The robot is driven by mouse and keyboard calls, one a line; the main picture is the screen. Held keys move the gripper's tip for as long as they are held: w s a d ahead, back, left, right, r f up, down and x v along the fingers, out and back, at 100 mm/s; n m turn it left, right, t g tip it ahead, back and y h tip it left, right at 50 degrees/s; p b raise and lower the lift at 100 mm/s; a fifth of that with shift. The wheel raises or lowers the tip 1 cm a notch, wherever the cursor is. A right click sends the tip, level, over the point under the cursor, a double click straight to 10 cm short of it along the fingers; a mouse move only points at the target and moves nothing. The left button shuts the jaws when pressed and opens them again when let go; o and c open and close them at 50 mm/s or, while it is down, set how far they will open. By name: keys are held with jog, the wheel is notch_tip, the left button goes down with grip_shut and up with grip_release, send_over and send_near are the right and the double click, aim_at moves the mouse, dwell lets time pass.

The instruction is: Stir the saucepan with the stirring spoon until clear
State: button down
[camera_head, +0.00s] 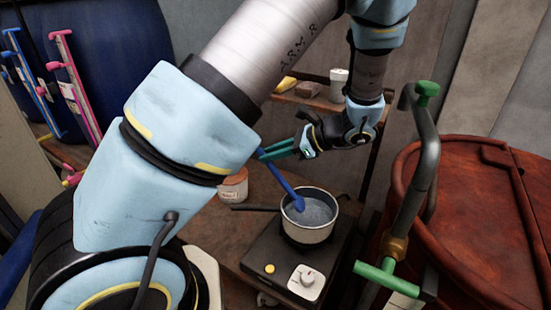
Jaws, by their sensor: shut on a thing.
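The saucepan (308,234) stands on a dark hotplate (264,247) in the middle of the head view, its handle pointing left. It holds a greyish, cloudy-looking liquid (311,213). My gripper (274,154) is above and left of the saucepan, its green fingers shut on the blue stirring spoon (283,182). The spoon slants down to the right, and its blue head (298,203) is at the left inside of the saucepan. I cannot tell how deep the head sits in the liquid. My arm hides the upper left of the bench.
A large red-brown vat (453,210) with a green-handled pipe (427,150) stands close on the right. An orange-and-white tub (234,187) sits behind the pan handle. A shelf behind holds a white cup (338,84). Blue barrels (112,50) and pink and blue racks stand left.

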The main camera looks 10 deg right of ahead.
jog(key=shift+w+a+r, duration=0.1)
jog(key=shift+a+r, duration=0.4)
jog(key=shift+r, duration=0.3)
jog(key=shift+w+a+r, duration=0.1)
jog(key=shift+a+r, duration=0.35)
jog(key=shift+r, duration=0.35)
jog(key=shift+r, duration=0.1)
jog(key=shift+r, duration=2.45)
